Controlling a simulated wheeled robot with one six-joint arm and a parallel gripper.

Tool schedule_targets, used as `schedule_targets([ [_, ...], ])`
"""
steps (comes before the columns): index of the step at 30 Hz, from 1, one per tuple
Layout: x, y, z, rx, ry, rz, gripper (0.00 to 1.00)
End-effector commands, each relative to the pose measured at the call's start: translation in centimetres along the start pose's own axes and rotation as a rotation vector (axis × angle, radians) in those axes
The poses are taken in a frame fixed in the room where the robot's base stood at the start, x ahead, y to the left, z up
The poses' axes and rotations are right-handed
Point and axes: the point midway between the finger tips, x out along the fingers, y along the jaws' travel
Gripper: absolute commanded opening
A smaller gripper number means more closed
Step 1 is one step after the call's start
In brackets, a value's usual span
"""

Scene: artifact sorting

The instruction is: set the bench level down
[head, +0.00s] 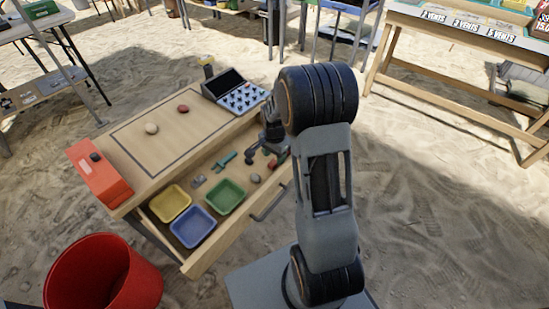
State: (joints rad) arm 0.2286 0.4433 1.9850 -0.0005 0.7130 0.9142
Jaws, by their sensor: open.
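My gripper (262,158) is low over the right part of the open drawer (228,228). Its dark fingers look apart, with nothing seen between them. I cannot make out a bench level for certain. A small teal tool (224,161) lies in the drawer left of the gripper, beside a small grey piece (198,181). A grey stone (255,179) lies just below the gripper, and a small red piece (272,166) shows at its right, partly hidden by the arm.
The drawer holds yellow (171,203), blue (192,227) and green (225,196) trays. On the table (150,155) are pale (152,128) and red (183,109) stones, an orange-red box (98,173) and an open case (236,92). A red bucket (102,276) stands at front left.

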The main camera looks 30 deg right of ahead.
Motion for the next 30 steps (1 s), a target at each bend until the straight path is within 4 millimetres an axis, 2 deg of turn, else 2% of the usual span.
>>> schedule_targets([
  [1, -1.6, -0.1, -0.1, 0.0, 0.003, -0.003, 0.52],
  [6, -4.8, 0.0, 0.0, 0.0, 0.002, -0.003, 0.52],
  [12, -7.7, 0.0, 0.0, 0.0, 0.001, -0.002, 0.52],
  [18, -9.7, 0.1, 0.5, -0.032, 0.006, -0.008, 0.52],
  [20, -10.9, 0.4, 1.4, -0.089, 0.016, -0.019, 0.52],
  [23, -13.4, 1.6, 3.8, -0.252, 0.042, -0.046, 0.52],
  [27, -16.4, 4.2, 7.9, -0.542, 0.092, -0.084, 0.52],
  [30, -17.6, 6.2, 10.5, -0.735, 0.13, -0.105, 0.52],
])
